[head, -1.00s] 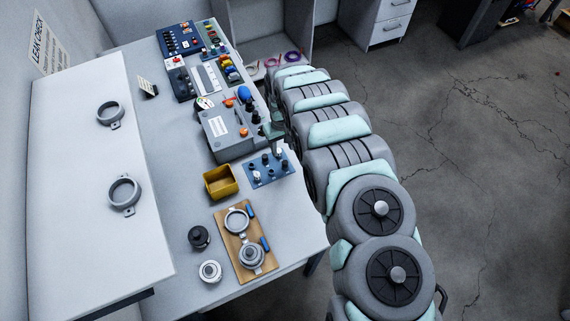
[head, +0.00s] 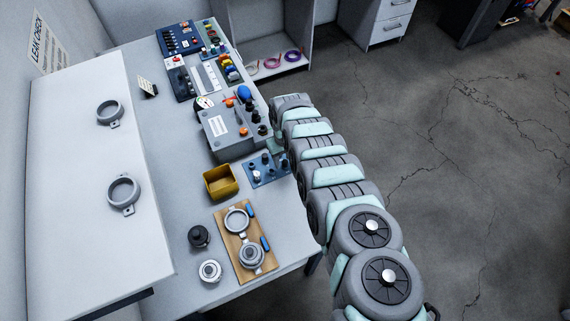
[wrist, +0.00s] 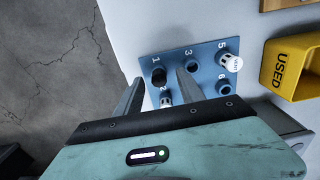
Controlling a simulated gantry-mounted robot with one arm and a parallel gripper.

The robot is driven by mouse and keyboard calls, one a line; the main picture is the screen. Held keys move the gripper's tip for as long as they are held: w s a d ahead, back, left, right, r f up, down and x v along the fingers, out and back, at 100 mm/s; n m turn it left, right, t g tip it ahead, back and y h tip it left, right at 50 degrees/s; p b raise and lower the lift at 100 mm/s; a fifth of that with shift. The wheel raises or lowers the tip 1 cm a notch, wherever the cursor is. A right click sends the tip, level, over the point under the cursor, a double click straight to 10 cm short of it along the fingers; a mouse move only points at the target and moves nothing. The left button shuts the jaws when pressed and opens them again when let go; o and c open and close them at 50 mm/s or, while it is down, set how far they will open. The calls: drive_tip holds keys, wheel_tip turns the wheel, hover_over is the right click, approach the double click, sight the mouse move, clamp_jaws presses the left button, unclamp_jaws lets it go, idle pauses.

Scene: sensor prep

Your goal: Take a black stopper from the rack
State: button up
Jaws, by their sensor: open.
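The blue rack (head: 262,181) stands near the table's right edge in the head view, with black stoppers and a white stopper (head: 256,175) on it. In the wrist view the rack (wrist: 205,60) has numbered places. A black stopper (wrist: 158,77) is at number 1 and a white stopper (wrist: 230,62) at 5. My gripper (wrist: 160,78) is open, its fingers apart on either side of the black stopper at 1 in the picture. Whether they are level with it I cannot tell. Part of the rack is hidden behind my gripper. In the head view my arm mostly hides the gripper.
A yellow bin (head: 221,184) marked USED (wrist: 290,68) stands beside the rack. A grey box with knobs (head: 228,132) is just behind the rack. A wooden board with metal rings (head: 232,252) lies in front. The table's edge is close to the rack's right side.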

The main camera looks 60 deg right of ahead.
drive_tip(key=shift+s+f, duration=0.1)
drive_tip(key=shift+f, duration=0.05)
drive_tip(key=shift+c, duration=0.6)
clamp_jaws()
